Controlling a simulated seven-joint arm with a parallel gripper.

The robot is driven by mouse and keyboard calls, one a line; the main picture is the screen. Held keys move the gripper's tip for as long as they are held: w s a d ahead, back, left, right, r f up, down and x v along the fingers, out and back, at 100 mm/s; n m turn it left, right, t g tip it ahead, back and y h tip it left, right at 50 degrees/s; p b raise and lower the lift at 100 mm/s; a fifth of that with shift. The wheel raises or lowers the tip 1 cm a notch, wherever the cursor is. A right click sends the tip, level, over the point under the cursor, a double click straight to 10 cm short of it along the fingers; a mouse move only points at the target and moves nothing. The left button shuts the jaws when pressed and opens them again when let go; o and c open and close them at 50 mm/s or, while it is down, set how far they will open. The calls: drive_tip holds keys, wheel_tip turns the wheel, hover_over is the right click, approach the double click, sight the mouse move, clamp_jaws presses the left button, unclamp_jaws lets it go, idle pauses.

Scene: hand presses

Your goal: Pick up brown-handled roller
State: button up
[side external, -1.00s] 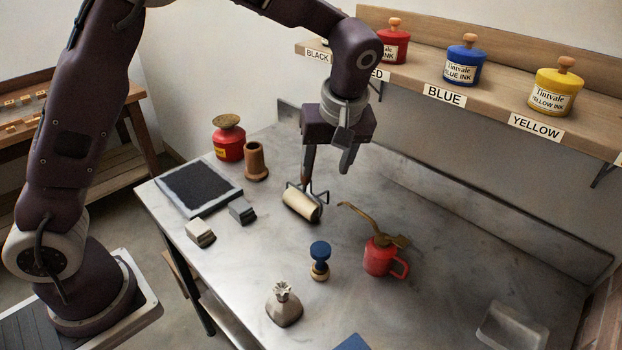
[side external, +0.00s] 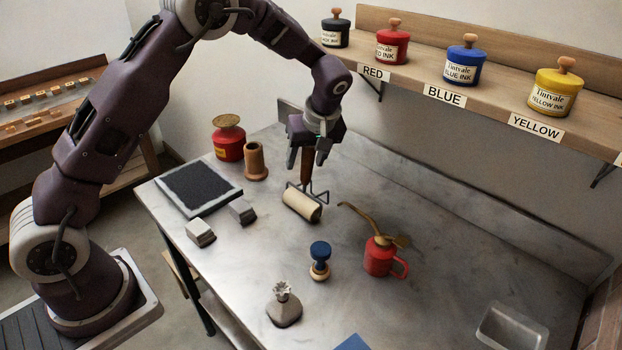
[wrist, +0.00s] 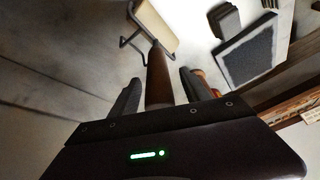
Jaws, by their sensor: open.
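The brown-handled roller (side external: 302,205) has a cream cylinder and a dark wire frame, and rests on the metal table with its brown handle pointing up. In the wrist view its handle (wrist: 158,78) stands between my two fingers, with the cream cylinder (wrist: 158,26) beyond them. My gripper (side external: 306,163) is open, with one finger on each side of the handle. In the wrist view my gripper (wrist: 160,80) shows a gap on both sides of the handle. The top of the handle is hidden by my gripper in the side view.
An ink slab (side external: 198,187), a brown cup (side external: 255,162) and a red pot (side external: 229,142) stand to the left. A blue-knobbed stamp (side external: 320,262) and a red oil can (side external: 380,258) stand nearer the camera. A shelf (side external: 415,88) with ink pots runs behind.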

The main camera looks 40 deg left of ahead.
drive_tip(key=shift+f, duration=0.1)
clamp_jaws()
